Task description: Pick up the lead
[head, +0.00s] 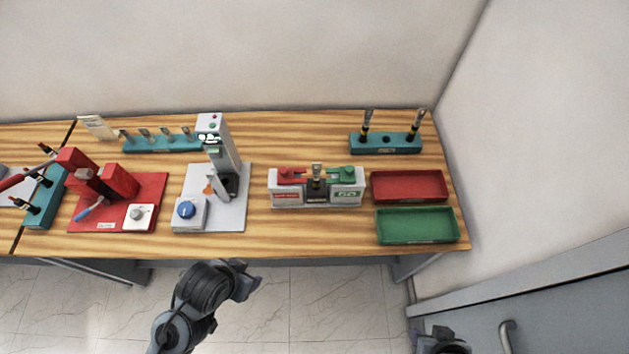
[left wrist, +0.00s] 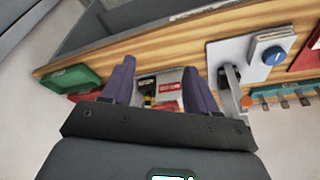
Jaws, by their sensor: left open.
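I cannot tell for certain which part is the lead. Upright metal-tipped parts stand in the back teal rack (head: 160,144), in the right teal rack (head: 386,145), and in the left teal rack (head: 40,208). Another such part (head: 317,178) stands in the middle of the grey station with red and green blocks (head: 287,199). My left gripper (head: 252,283) is open and empty, in front of the table edge. In the left wrist view its two fingers (left wrist: 160,88) frame the grey station (left wrist: 148,77) beyond them, well apart from it. My right gripper (head: 440,345) is partly cut off at the bottom edge.
A red tray (head: 408,199) and a green tray (head: 416,238) lie at the table's right end, both looking empty. A grey press with a blue knob (head: 215,180) and a red-based fixture (head: 160,187) stand to the left. Bare wood (head: 262,228) lies before the grey station.

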